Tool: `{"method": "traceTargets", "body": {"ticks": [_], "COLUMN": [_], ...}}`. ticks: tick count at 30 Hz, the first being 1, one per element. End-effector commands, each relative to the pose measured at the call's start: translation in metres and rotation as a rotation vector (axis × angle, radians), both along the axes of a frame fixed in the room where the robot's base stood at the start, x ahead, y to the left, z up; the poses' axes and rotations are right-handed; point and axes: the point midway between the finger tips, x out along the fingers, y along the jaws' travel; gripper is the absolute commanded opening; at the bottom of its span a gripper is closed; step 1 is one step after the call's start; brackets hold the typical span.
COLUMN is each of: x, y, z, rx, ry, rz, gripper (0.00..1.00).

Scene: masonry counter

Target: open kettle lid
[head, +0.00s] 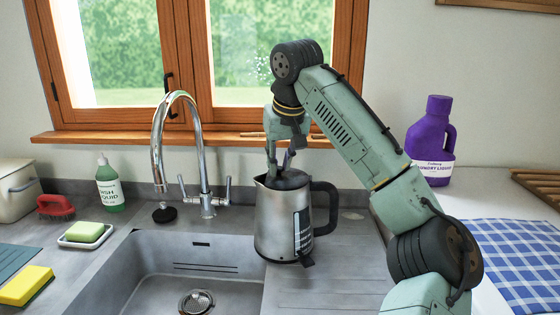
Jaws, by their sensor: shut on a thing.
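The kettle (272,225) is brushed steel with a black handle (325,207) on its right side. It stands upright on the drainer just right of the sink. Its dark lid (293,180) sits at the top and looks seated on the rim. My gripper (280,171) points down from above with its fingertips at the lid, and it is shut on the lid's top part. The exact grip point is small and partly hidden by the fingers.
The sink (190,262) lies left of the kettle, with a chrome tap (157,135) behind it. A purple laundry bottle (428,135) and blue checked cloth (510,262) are at right.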

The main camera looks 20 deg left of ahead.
Motion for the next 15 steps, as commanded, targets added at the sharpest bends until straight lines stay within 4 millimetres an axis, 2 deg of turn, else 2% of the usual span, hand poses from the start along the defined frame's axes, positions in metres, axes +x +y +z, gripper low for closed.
{"method": "traceTargets", "body": {"ticks": [6, 15], "x": [0.0000, 0.0000], "y": [0.0000, 0.0000], "z": [0.0002, 0.0002], "rx": [0.000, 0.000], "ry": [0.000, 0.000], "rz": [0.000, 0.000], "gripper": [0.00, 0.00]}}
